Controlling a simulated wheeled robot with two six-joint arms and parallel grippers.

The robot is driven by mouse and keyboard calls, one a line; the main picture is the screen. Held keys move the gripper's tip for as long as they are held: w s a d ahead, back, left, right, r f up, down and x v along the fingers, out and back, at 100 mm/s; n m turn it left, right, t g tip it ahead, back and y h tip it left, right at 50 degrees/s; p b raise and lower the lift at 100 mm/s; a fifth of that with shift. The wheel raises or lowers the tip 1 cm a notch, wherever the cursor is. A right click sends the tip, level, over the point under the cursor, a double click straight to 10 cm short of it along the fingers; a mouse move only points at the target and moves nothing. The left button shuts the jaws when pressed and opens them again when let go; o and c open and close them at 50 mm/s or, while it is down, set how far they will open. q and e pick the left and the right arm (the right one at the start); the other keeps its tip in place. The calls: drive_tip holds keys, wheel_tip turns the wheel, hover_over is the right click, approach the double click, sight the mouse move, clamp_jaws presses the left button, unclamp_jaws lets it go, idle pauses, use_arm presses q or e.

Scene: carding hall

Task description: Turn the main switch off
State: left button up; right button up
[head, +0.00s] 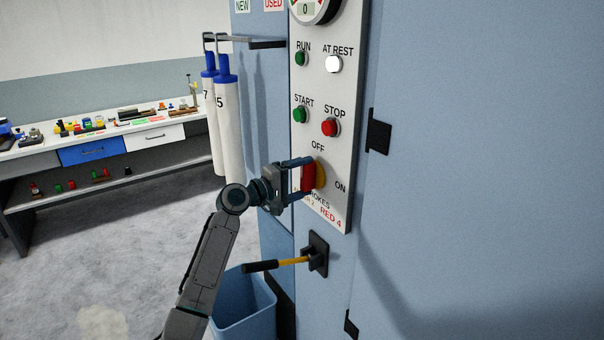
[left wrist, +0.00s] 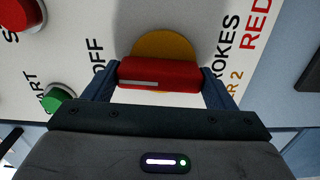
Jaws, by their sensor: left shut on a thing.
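The main switch is a red handle (head: 308,177) on a yellow disc (head: 320,174), low on the white control panel (head: 342,88). OFF is printed above it and ON to its right. The handle stands about upright in the head view, in line with OFF. In the left wrist view the red handle (left wrist: 160,76) lies across the yellow disc (left wrist: 162,47), its white mark on the end toward OFF. My left gripper (head: 300,179) is shut on the handle, one finger at each end; in the left wrist view the fingers (left wrist: 160,90) flank it. My right gripper is not in view.
START (head: 299,115) and STOP (head: 329,127) buttons sit just above the switch. The AT REST lamp (head: 334,64) glows white. White rolls (head: 230,120) hang left of the panel.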

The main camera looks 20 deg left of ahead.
use_arm(q)
drive_tip(key=shift+n, duration=0.4)
drive_tip(key=o, duration=1)
drive_tip(key=shift+a, duration=0.1)
drive_tip(key=shift+s+a+f, duration=0.15)
drive_tip(key=shift+s+a, duration=0.05)
drive_tip(key=shift+s, duration=0.1)
drive_tip(key=b+v, duration=0.4)
drive_tip(key=v, duration=0.6)
